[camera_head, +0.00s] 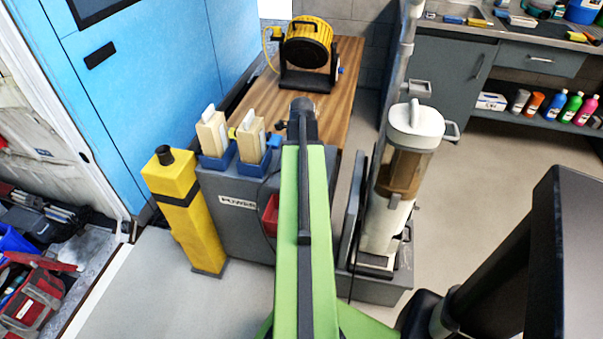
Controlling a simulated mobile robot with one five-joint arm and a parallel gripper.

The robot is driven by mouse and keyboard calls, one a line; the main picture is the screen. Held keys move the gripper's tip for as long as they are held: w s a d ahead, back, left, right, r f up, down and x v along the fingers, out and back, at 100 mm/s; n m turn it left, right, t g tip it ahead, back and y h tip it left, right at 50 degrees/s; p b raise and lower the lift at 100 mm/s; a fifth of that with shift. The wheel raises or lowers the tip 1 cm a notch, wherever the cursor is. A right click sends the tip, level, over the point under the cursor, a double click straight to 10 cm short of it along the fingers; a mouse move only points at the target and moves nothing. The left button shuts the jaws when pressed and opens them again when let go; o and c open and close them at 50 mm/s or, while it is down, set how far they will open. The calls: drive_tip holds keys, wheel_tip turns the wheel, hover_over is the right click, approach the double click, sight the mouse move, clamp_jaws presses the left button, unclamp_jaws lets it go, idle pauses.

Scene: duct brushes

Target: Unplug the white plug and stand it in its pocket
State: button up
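Two cream blocks with white upright tops stand side by side, the left block (211,134) and the right block (251,139). Each sits in a blue holder, the left holder (217,162) and the right holder (252,168), on top of a grey box labelled POWER (237,201). I cannot tell for sure which piece is the white plug. A red part (270,215) on the box's front is partly hidden behind my green arm. A dark cable runs beside it. My gripper (301,108) is a dark shape at the arm's far end, right of the blocks. Its fingers cannot be made out.
A yellow post (180,205) stands left of the box. A yellow reel (307,42) sits on the wooden bench (346,62) behind. A white-lidded canister (411,135) stands close to the right of my arm. Grey floor (470,170) is open further right.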

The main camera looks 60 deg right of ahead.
clamp_jaws()
idle(0.3)
drive_tip(key=shift+r, duration=0.15)
drive_tip(key=shift+r+p, duration=2.9)
drive_tip(key=shift+p, duration=0.15)
wheel_tip(320, 180, up, 3)
drive_tip(key=p, duration=0.3)
drive_tip(key=shift+r, duration=0.1)
